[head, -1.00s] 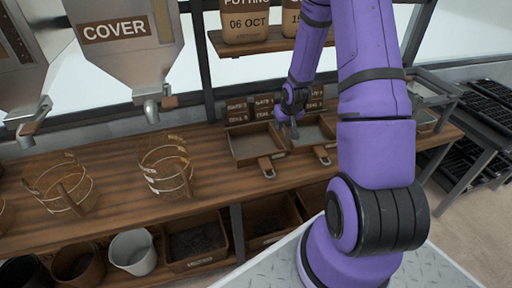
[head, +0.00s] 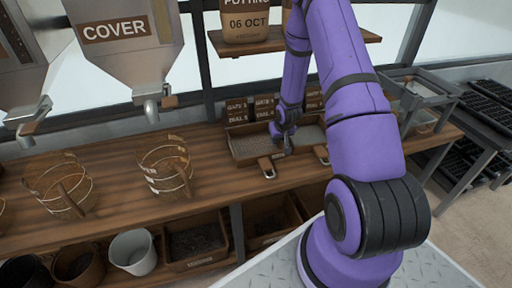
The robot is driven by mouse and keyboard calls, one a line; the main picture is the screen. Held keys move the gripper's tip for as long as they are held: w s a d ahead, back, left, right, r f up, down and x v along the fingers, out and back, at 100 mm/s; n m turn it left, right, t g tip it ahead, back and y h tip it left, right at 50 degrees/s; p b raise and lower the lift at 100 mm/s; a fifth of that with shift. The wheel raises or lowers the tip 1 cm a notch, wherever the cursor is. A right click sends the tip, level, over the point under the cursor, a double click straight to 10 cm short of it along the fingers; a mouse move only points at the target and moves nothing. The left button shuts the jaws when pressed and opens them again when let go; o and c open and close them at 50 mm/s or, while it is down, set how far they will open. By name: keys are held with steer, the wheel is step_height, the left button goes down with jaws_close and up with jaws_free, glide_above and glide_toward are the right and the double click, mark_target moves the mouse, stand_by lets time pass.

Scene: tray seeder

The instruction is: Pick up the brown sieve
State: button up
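My gripper (head: 284,144) is small in the head view and points down over the back of the bench, at the gap between two shallow brown-framed trays with short handles. The left tray (head: 236,157) has a grey speckled inside. The right tray (head: 322,151) is partly hidden by my arm. Whether the gripper touches either tray, and whether its fingers are open, is too small to tell. I cannot tell which of these is the brown sieve.
The wooden bench (head: 110,215) has free room between the round frames and the trays. A hopper marked COVER (head: 130,65) hangs above. Small labelled signs (head: 237,112) stand behind the trays. Bins and a white bucket (head: 133,252) sit below. A metal frame (head: 425,88) stands right.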

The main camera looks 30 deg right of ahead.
steer(key=shift+w+f, duration=0.15)
steer(key=shift+f, duration=0.15)
jaws_close()
steer(key=shift+r, duration=0.1)
